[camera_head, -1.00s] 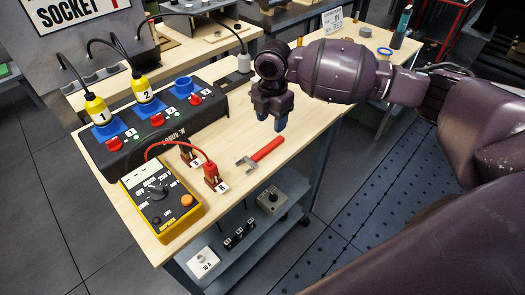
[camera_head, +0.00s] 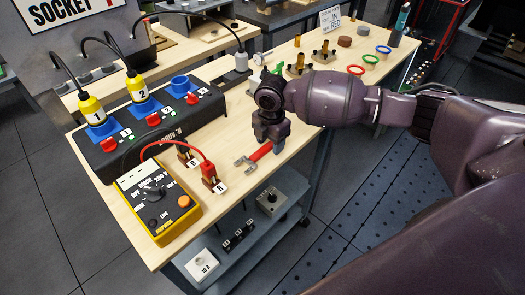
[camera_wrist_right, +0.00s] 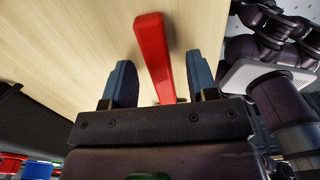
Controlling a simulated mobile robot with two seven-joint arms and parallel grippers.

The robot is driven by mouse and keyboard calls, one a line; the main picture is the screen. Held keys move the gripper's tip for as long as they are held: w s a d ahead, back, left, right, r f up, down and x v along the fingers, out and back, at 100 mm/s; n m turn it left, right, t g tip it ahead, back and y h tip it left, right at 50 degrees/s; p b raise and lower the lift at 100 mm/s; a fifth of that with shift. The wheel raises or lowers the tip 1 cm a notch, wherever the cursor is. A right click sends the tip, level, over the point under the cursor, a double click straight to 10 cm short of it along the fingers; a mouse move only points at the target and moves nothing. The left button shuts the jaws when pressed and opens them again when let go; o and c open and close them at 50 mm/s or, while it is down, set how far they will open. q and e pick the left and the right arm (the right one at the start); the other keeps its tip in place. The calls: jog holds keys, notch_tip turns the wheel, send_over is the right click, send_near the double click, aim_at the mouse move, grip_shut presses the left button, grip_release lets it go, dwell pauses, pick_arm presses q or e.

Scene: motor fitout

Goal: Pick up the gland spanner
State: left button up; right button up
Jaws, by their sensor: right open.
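The gland spanner (camera_head: 258,155) lies flat on the wooden bench top, with a red handle and a grey open-jawed head pointing to the lower left. My right gripper (camera_head: 268,146) is over the handle's far end and partly hides it in the head view. In the right wrist view the red handle (camera_wrist_right: 154,55) runs between the two blue-grey fingers of the open right gripper (camera_wrist_right: 160,85), with a gap on each side. The spanner's head is hidden in that view. My left gripper is not in view.
A yellow tester (camera_head: 158,200) with red and black leads stands at the bench's near end. A black socket box (camera_head: 150,135) with yellow plugs stands behind. Coloured rings (camera_head: 370,59) and brass parts lie farther along. The bench's front edge is close to the spanner.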

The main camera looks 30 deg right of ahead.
aim_at(270, 144)
grip_shut()
jog(key=shift+r, duration=0.15)
notch_tip(270, 144, up, 20)
jog(key=p, duration=0.2)
jog(key=shift+p, duration=0.3)
